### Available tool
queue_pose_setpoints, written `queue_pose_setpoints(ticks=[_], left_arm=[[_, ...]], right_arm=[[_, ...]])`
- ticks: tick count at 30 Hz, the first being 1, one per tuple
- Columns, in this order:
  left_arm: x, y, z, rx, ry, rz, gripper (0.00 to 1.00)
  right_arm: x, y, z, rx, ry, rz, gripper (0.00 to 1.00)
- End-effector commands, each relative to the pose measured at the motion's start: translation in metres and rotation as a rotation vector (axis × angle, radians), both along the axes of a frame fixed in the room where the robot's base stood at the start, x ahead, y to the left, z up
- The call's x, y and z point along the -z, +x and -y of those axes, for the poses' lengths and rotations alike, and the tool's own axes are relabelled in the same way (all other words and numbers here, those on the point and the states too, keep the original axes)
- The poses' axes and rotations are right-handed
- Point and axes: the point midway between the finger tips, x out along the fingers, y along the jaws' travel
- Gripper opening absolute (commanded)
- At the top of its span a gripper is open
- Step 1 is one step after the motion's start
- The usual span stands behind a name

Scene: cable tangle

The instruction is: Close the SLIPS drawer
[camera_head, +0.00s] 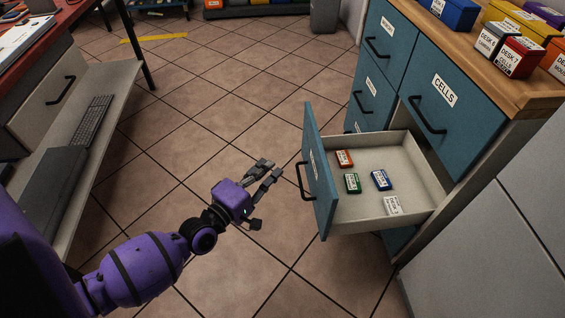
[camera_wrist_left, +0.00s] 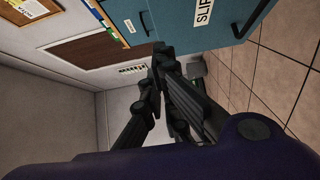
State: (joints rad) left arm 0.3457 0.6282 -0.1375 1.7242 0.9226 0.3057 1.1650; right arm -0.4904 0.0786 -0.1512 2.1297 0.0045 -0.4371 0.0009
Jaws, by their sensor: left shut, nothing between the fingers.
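The open drawer (camera_head: 319,180) has a teal front with a black bar handle (camera_head: 305,182) and juts out from the teal cabinet. Its front label is too slanted to read in the head view. In the left wrist view a teal drawer front (camera_wrist_left: 178,22) carries a label beginning "SLIP", partly cut off. My left gripper (camera_head: 272,170) is shut and empty, just left of the drawer front and apart from it. It also shows in the left wrist view (camera_wrist_left: 160,52). My right gripper is not in view.
The closed CELLS drawer (camera_head: 452,110) is above right of the open drawer. Several boxes stand on the wooden cabinet top (camera_head: 470,50). A bench with a lower shelf (camera_head: 110,80) is at left. The tiled floor (camera_head: 220,110) between is clear.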

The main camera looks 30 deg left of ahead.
Motion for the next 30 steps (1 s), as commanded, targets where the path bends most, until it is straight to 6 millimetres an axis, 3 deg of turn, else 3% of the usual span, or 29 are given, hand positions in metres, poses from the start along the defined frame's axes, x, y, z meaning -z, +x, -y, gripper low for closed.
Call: queue_pose_setpoints(ticks=[13,21,30], left_arm=[[0.001,0.09,0.021,0.001,-0.005,-0.001,0.0],[0.0,0.106,0.047,0.001,-0.004,-0.002,0.0],[0.0,0.108,0.05,0.001,-0.002,-0.002,0.0]], right_arm=[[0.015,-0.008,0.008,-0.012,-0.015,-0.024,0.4],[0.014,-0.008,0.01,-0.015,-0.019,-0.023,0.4],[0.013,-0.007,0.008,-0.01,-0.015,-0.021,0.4]])
